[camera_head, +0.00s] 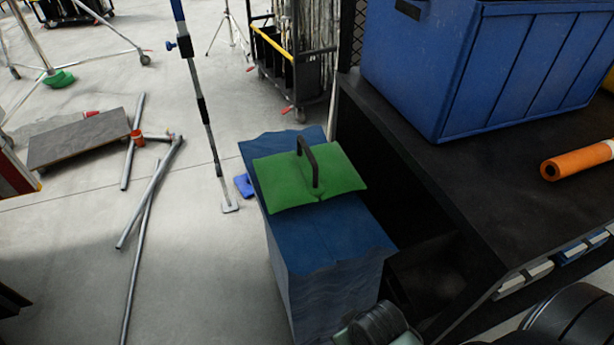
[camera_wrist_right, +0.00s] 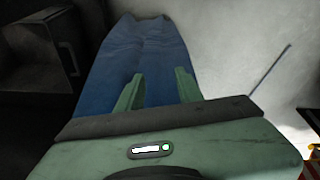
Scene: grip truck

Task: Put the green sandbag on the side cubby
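The green sandbag (camera_head: 283,183), with a black loop handle, lies flat on top of a tall blue-covered block (camera_head: 330,235) in the head view. The side cubby (camera_head: 395,190) is the dark opening in the flank of the black cart, just right of the block; its inside is hard to make out. In the right wrist view my right gripper (camera_wrist_right: 158,88) is open and empty, its two pale green fingers apart and pointing at the blue block (camera_wrist_right: 143,50). The sandbag is not visible there. My left gripper is not in view.
The black cart top (camera_head: 455,180) holds a blue crate (camera_head: 490,65) and an orange roll (camera_head: 578,162). A blue stand pole (camera_head: 200,95) rises behind the block. Metal pipes (camera_head: 150,195) and a grey board (camera_head: 78,139) lie on the floor at left.

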